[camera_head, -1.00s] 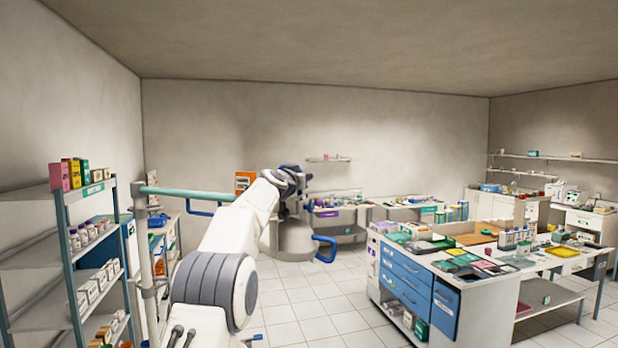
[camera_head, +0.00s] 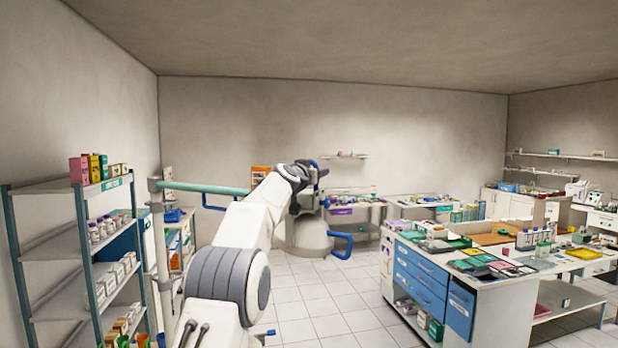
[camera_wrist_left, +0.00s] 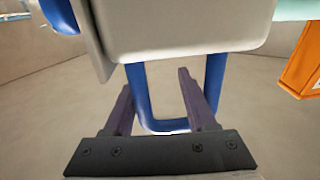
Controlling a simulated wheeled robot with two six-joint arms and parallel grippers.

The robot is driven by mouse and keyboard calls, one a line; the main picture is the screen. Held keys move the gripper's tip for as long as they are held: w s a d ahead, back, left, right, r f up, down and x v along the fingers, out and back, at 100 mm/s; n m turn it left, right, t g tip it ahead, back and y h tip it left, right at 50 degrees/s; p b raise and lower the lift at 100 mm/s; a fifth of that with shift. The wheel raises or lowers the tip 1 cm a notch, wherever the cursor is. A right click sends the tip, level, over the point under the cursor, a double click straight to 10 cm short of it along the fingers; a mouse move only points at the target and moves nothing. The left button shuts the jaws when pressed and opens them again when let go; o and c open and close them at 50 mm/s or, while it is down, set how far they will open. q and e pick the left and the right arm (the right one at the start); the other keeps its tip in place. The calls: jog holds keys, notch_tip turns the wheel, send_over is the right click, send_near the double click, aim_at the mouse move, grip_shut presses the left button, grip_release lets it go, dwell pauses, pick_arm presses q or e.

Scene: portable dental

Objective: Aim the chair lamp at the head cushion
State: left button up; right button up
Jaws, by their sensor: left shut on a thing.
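My left arm reaches forward from the bottom of the head view, and its gripper (camera_head: 312,172) is far out near the middle. In the left wrist view a white lamp head (camera_wrist_left: 185,28) fills the top, with a blue U-shaped handle (camera_wrist_left: 214,80) below it. My left gripper (camera_wrist_left: 155,82) is shut on this handle. In the head view a pale rounded body (camera_head: 303,238) with a blue loop (camera_head: 345,245) shows behind my arm, partly hidden. I cannot make out the head cushion. My right gripper is not in view.
A pole (camera_head: 160,260) with a teal horizontal bar (camera_head: 205,188) stands left of my arm. A stocked shelf unit (camera_head: 45,255) is at the left. A white island with blue drawers (camera_head: 420,275) stands at the right. Tiled floor (camera_head: 310,300) is clear between.

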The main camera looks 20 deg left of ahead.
pick_arm(q)
jog(key=s+b, duration=0.8)
jog(key=s, duration=0.2)
jog(key=shift+d, duration=0.1)
